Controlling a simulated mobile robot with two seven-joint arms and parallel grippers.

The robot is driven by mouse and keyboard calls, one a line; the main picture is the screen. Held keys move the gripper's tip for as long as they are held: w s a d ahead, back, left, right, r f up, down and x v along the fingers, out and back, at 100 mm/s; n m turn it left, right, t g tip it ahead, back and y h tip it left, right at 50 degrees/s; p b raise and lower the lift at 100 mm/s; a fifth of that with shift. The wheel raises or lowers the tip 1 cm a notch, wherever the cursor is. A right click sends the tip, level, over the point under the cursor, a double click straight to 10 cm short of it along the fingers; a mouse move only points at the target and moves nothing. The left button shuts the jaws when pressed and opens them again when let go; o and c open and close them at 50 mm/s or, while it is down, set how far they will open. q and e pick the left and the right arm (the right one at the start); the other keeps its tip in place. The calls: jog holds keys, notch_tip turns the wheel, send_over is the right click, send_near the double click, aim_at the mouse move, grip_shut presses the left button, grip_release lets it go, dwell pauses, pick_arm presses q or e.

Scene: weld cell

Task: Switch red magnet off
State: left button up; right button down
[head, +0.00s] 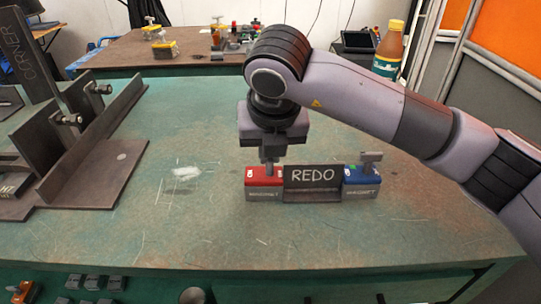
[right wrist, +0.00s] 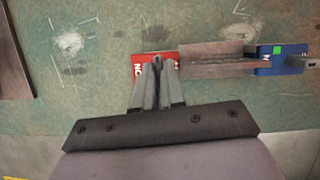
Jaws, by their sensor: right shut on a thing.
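The red magnet (head: 264,183) stands on the green table left of the REDO plate; it also shows in the right wrist view (right wrist: 139,61). My right gripper (head: 269,163) is directly above it, pointing down. In the right wrist view the fingers (right wrist: 157,66) are close together on the magnet's switch on top. The fingers hide most of the switch, and I cannot tell its on or off position. My left gripper is not in view.
The dark REDO plate (head: 312,180) stands between the red magnet and a blue magnet (head: 361,184) with a grey switch on top. A steel corner fixture (head: 82,165) stands at the left. A bottle (head: 388,50) stands behind my arm. The table between fixture and red magnet is clear.

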jog(key=shift+r+m+b, duration=0.1)
jog(key=shift+m+b, duration=0.2)
jog(key=shift+m, duration=0.3)
jog(key=c, duration=1.2)
grip_release()
jog(key=v, duration=0.7)
jog(key=shift+a, duration=0.1)
jog(key=shift+s, duration=0.15)
